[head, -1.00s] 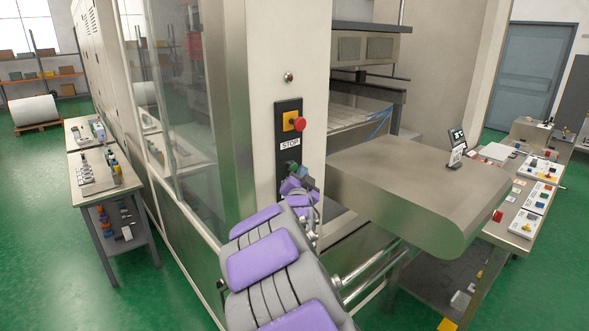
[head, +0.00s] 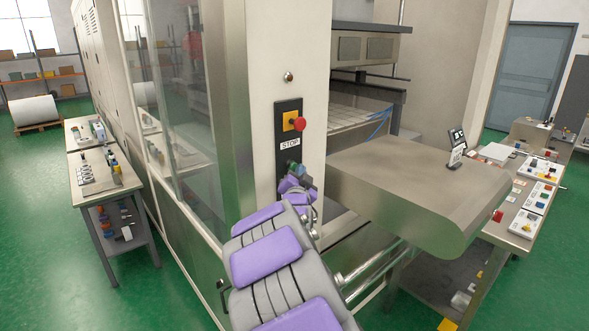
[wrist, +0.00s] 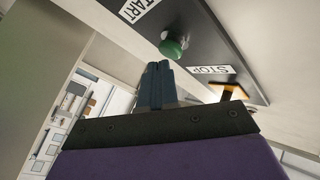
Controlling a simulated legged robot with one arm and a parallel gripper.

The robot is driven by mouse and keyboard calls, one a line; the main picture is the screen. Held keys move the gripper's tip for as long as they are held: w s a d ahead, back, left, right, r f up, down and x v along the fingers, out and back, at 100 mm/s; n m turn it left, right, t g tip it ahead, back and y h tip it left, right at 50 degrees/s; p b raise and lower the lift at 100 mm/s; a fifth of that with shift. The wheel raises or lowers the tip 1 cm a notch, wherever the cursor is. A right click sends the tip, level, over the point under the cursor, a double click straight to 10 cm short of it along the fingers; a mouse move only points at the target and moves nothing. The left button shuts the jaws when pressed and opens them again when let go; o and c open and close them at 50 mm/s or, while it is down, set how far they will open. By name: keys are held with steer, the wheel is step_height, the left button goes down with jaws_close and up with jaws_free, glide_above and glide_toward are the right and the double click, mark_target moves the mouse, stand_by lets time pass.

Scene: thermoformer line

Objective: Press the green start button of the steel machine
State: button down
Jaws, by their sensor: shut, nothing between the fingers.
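The steel machine (head: 305,60) has a dark control panel (head: 289,107) on its front post. In the wrist view the green start button (wrist: 172,46) sticks out of the panel between the START label (wrist: 135,8) and the STOP label (wrist: 211,69). My gripper (wrist: 159,65) is shut and empty, with its blue fingers pointing toward the panel. Its tips appear just below the button in that view, and I cannot tell if they touch it. In the head view my gripper (head: 298,170) is at the panel's lower part and largely hides the button area.
A red stop knob on a yellow plate (head: 290,121) sits above the STOP label. A broad steel cover (head: 420,185) juts out right of my arm. A side table (head: 85,185) stands at left, and a bench with control boxes (head: 520,225) at right. Green floor is open at left.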

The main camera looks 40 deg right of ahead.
steer(key=shift+w, duration=0.55)
stand_by(0.4)
steer(key=shift+s, duration=0.1)
steer(key=shift+s+b, duration=0.4)
steer(key=shift+s, duration=0.45)
steer(key=s+b, duration=0.1)
steer(key=s, duration=0.4)
steer(key=shift+d, duration=0.2)
steer(key=shift+a+f, duration=0.1)
stand_by(0.9)
